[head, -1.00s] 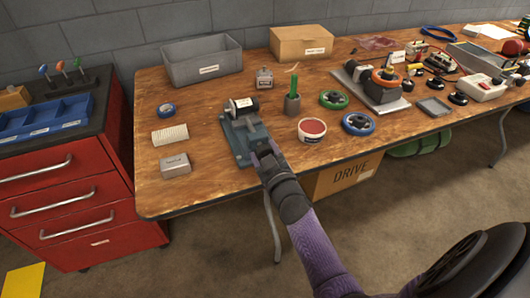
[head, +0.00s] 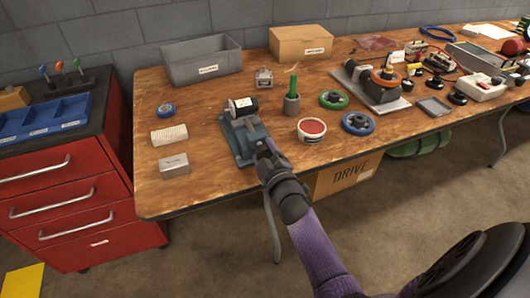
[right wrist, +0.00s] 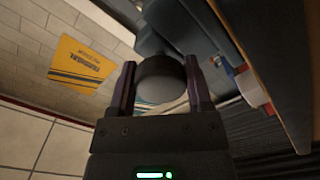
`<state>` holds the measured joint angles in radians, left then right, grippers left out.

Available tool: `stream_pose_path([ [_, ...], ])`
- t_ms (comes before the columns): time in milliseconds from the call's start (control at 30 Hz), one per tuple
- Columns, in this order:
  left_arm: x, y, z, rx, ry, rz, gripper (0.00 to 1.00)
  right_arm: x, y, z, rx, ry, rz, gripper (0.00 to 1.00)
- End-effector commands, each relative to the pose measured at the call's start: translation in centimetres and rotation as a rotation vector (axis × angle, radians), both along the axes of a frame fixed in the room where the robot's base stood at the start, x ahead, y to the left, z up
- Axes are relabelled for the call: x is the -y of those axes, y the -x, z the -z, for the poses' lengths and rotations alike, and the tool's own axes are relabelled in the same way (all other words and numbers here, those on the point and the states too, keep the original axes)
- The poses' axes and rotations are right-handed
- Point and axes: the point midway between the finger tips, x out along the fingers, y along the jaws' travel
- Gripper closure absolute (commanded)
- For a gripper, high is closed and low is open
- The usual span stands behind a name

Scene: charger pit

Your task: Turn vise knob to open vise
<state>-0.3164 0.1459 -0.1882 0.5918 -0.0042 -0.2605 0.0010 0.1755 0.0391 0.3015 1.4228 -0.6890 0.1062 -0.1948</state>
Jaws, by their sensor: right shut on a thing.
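The blue-grey vise (head: 238,152) stands near the front edge of the wooden table in the head view. A black and white cylinder (head: 241,106) sits in its top. My right gripper (head: 265,152) is at the vise's front end, with its arm reaching in from below right. In the right wrist view, the round dark vise knob (right wrist: 161,78) is between the two fingers of the right gripper (right wrist: 160,92), which is shut on it. In the head view the gripper hides the knob. My left gripper is not in view.
A green-handled item in a grey cup (head: 292,101), a red-topped tub (head: 311,131) and a blue ring wheel (head: 358,123) stand right of the vise. A small grey box (head: 175,166) and white roll (head: 169,135) lie left. A red cabinet (head: 80,195) adjoins the table.

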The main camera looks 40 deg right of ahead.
Motion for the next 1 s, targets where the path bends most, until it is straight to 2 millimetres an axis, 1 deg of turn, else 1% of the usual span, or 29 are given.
stream_pose_path([
  [267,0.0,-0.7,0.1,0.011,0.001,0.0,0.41,0.0,0.0,0.1,-0.003,-0.001,0.0,0.95],
  [300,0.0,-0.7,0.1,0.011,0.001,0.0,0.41,0.0,0.0,0.1,-0.003,-0.001,0.0,0.34],
  [367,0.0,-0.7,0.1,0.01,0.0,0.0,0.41,0.0,0.0,0.1,-0.003,-0.002,0.0,0.21],
  [400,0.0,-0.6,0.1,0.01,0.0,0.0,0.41,0.0,0.0,0.1,-0.002,-0.002,0.0,0.13],
  [433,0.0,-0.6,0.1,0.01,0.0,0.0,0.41,0.0,0.0,0.1,-0.002,-0.002,0.0,0.06],
  [467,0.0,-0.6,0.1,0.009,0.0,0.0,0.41,0.0,0.0,0.1,-0.002,-0.001,0.0,0.02],
  [767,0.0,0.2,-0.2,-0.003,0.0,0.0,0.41,-0.1,0.3,0.0,-0.001,-0.002,0.0,0.02],
  [867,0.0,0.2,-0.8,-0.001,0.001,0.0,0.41,-0.4,1.6,-0.2,-0.002,-0.005,0.0,0.02],
  [1000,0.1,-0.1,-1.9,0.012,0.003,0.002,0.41,-1.2,4.8,-0.3,-0.002,-0.005,0.001,0.02],
])
